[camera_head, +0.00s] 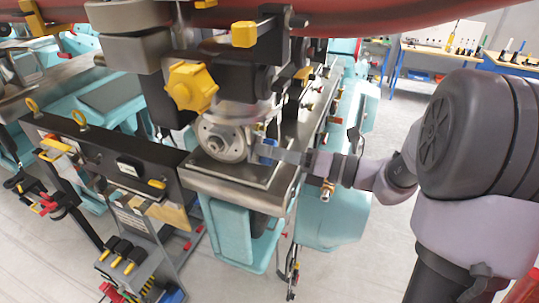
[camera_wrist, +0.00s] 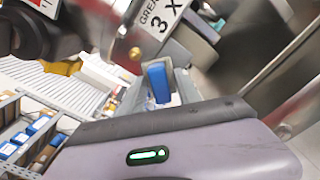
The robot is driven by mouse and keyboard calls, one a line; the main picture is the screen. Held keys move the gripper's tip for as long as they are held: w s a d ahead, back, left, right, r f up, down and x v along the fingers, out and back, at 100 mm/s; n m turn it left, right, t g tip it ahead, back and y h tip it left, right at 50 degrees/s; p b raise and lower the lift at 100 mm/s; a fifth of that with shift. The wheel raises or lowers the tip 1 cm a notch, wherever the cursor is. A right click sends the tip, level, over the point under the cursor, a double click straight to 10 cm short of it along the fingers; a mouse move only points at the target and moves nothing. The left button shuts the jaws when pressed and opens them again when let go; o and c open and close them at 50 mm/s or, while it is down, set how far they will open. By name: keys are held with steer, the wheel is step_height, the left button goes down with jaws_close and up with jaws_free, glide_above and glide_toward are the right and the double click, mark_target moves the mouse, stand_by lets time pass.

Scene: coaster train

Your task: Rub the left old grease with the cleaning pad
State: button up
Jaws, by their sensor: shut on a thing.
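My gripper (camera_head: 272,150) reaches in from the right to the grey round wheel (camera_head: 221,142) above a metal ledge. It is shut on a small blue cleaning pad (camera_head: 267,141), whose far face is turned toward the wheel. I cannot tell whether the pad touches the wheel. In the wrist view the blue pad (camera_wrist: 157,83) shows just beyond my purple-grey wrist, which hides much of the gripper. I cannot make out the left old grease in either view; the pad, gripper or machine parts may hide it.
A yellow knob (camera_head: 191,86) and a yellow-ended block (camera_head: 244,34) sit close above the wheel. A red tube (camera_head: 350,16) crosses the top. A tool rack (camera_head: 135,250) stands at lower left. Blue-legged workbenches (camera_head: 440,55) stand at the back right, with open floor before them.

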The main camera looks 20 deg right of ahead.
steer(key=shift+w+d, duration=0.45)
steer(key=shift+w, duration=0.15)
steer(key=shift+w+d+r+p, duration=0.1)
steer(key=shift+w+d+p, duration=0.45)
steer(key=shift+w, duration=0.3)
steer(key=shift+w+d, duration=0.1)
steer(key=shift+w, duration=0.05)
jaws_close()
steer(key=shift+r, duration=0.15)
steer(key=shift+s+a+f, duration=0.2)
steer(key=shift+s+a, duration=0.15)
steer(key=shift+s, duration=0.2)
steer(key=shift+s+a, duration=0.4)
steer(key=shift+s, duration=0.3)
steer(key=shift+s+a+p, duration=0.3)
steer(key=shift+s+a, duration=0.75)
steer(key=shift+s, duration=0.15)
steer(key=shift+v, duration=2.95)
